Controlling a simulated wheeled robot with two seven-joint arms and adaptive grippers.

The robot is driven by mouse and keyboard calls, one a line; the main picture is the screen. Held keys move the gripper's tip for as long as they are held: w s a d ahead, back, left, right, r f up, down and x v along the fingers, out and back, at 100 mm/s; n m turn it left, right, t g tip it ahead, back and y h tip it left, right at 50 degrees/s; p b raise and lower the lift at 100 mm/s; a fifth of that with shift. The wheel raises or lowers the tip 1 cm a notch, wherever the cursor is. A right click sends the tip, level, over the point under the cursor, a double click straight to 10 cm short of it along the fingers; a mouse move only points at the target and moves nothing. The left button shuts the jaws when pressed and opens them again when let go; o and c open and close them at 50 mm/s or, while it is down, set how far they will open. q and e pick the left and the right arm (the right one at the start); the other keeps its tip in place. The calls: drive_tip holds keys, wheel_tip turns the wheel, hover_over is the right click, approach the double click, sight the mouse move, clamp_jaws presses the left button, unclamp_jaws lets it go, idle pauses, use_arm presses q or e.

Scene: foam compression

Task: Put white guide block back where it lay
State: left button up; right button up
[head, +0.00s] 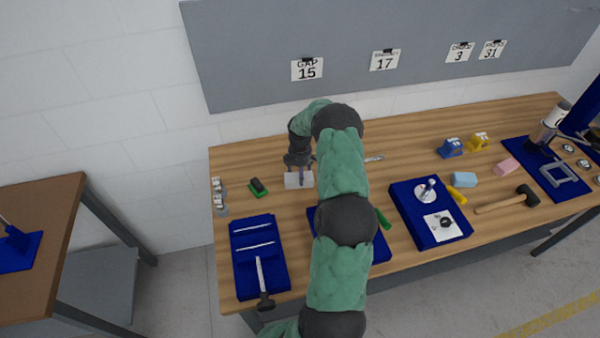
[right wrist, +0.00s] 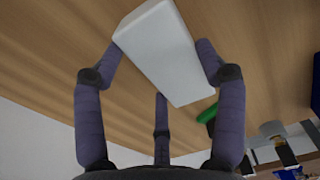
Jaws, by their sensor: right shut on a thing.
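The white guide block (head: 292,181) is at the back left part of the wooden table in the head view. My right gripper (head: 300,170) is shut on it from above, and my arm runs up the middle of the picture. In the right wrist view the white block (right wrist: 157,48) sits between the dark fingers of my right gripper (right wrist: 158,75), tilted in the picture, with wood behind it. I cannot tell whether its underside touches the table. My left gripper is not in view.
A blue tray (head: 242,262) with metal rods is in front. My arm partly hides another blue mat (head: 380,248). A blue tray (head: 409,212) stands right.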

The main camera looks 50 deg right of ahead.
drive_tip(key=o, duration=1.5)
drive_tip(key=shift+o, duration=0.2)
wheel_tip(320, 180, up, 12)
